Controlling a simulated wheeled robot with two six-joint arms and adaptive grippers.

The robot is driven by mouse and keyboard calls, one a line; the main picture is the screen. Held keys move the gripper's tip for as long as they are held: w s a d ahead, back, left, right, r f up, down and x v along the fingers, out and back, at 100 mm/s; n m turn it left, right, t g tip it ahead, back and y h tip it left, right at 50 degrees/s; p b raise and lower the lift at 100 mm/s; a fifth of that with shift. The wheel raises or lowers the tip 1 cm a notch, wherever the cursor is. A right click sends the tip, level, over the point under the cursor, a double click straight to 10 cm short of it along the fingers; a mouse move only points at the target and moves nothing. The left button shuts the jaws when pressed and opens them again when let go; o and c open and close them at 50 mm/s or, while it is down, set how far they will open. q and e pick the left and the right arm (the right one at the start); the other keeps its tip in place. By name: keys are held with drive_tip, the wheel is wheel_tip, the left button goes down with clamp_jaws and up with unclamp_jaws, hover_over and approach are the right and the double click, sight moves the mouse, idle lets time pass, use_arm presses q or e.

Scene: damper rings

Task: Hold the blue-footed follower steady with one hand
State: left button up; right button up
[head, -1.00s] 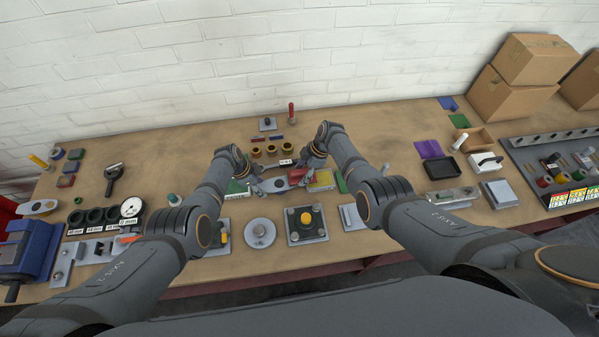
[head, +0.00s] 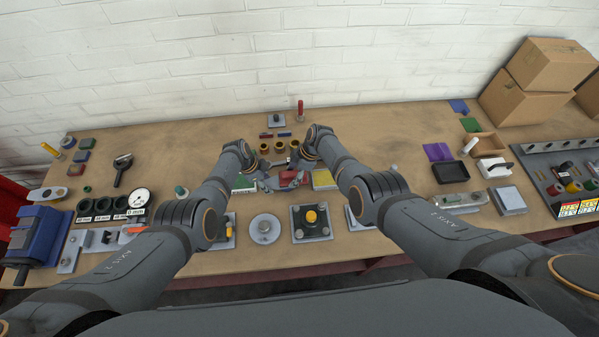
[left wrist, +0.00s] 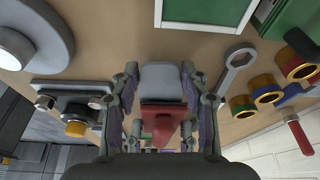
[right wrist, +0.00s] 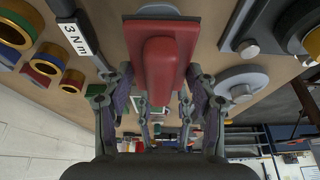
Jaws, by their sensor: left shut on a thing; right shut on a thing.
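My left gripper (head: 262,178) is shut on a grey block (left wrist: 163,82), which lies between its fingers in the left wrist view. A red part (left wrist: 162,122) shows right behind that block. My right gripper (head: 303,168) is shut on the raised ridge of a red piece (right wrist: 160,75) with a flat red plate at its top. The red piece also shows between the two grippers in the head view (head: 288,180). The two grippers are close together over the middle of the bench. I cannot make out a blue foot; the undersides of the held parts are hidden.
A grey plate with a yellow knob (head: 311,217) and a round grey disc (head: 265,228) lie in front. Brass-coloured rings (head: 279,146) and a red-handled tool (head: 300,110) stand behind.

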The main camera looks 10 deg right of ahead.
sight(286, 173)
drive_tip(key=shift+a, duration=0.25)
drive_tip(key=shift+r, duration=3)
drive_tip(key=shift+r, duration=1.5)
